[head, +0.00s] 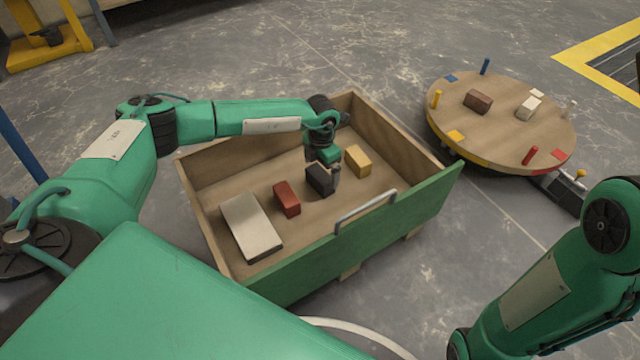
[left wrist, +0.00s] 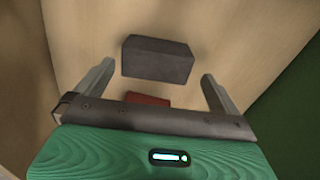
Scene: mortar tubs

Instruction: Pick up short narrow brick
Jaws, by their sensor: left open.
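Several bricks lie in the open wooden drawer: a red brick (head: 287,199), a black brick (head: 318,180) and a yellow brick (head: 358,160). I cannot tell for sure which one the task calls the short narrow brick. My left gripper (head: 328,172) points down at the black brick and partly hides it. In the left wrist view the left gripper (left wrist: 158,72) is open, with the dark brick (left wrist: 157,60) showing between and beyond its fingertips, not gripped. The red brick (left wrist: 148,100) is partly hidden behind the gripper's crossbar. My right gripper is not in view.
A pale grey slab (head: 250,226) lies at the drawer's left. The drawer (head: 410,208) has wooden walls, a green front and a metal handle (head: 366,208). A round turntable (head: 500,130) with a brown brick (head: 478,101), a white brick (head: 529,106) and coloured pegs stands at right.

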